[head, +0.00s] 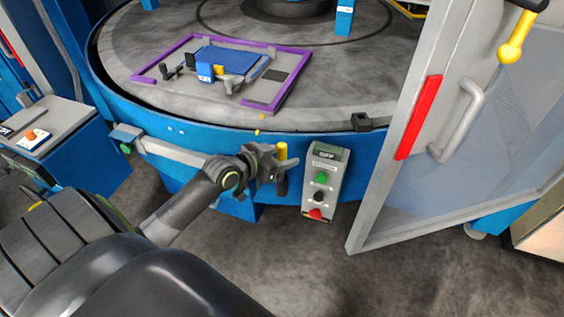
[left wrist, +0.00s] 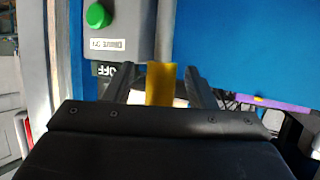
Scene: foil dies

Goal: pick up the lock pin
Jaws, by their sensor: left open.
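The lock pin (head: 282,151) shows as a short yellow cylinder at the front of the blue table base, left of the control box. In the left wrist view the yellow grip (left wrist: 160,82) stands between my fingers, with a grey metal shaft running up from it. My left gripper (head: 284,172) is at the pin, and in the wrist view its open fingers (left wrist: 162,76) lie on both sides of the yellow grip. I cannot tell whether either finger touches it. The pin's lower part is hidden by my gripper in the head view. My right gripper is not in view.
The control box (head: 325,180) with green, black and red buttons is close to the right of my gripper. A glazed door (head: 378,190) with a red strip stands open further right. The round table (head: 340,80) carries a purple frame (head: 262,106) and a blue fixture.

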